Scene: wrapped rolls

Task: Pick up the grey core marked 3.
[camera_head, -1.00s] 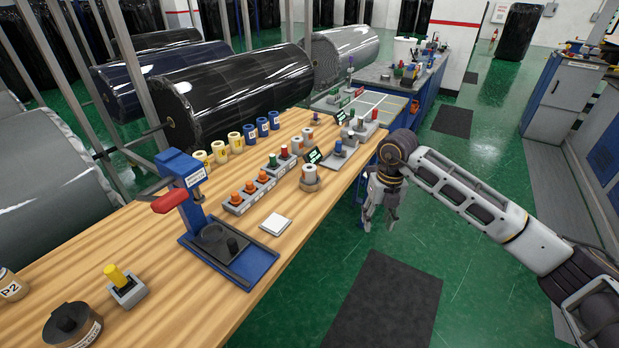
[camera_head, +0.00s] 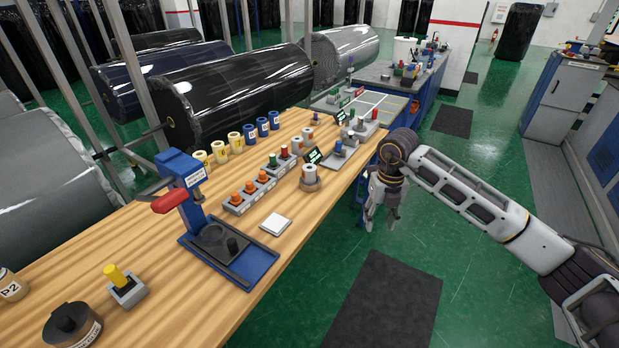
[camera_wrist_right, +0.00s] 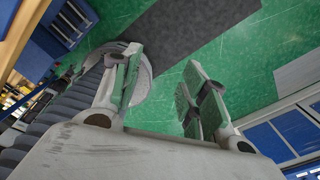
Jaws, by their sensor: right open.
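My right gripper (camera_head: 383,216) hangs fingers-down over the floor, right of the bench edge and apart from the cores. In the right wrist view its two fingers (camera_wrist_right: 163,82) are spread with nothing between them, above green floor. My left gripper is not in view.
The floor right of the bench is open, with dark mats (camera_head: 385,300).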

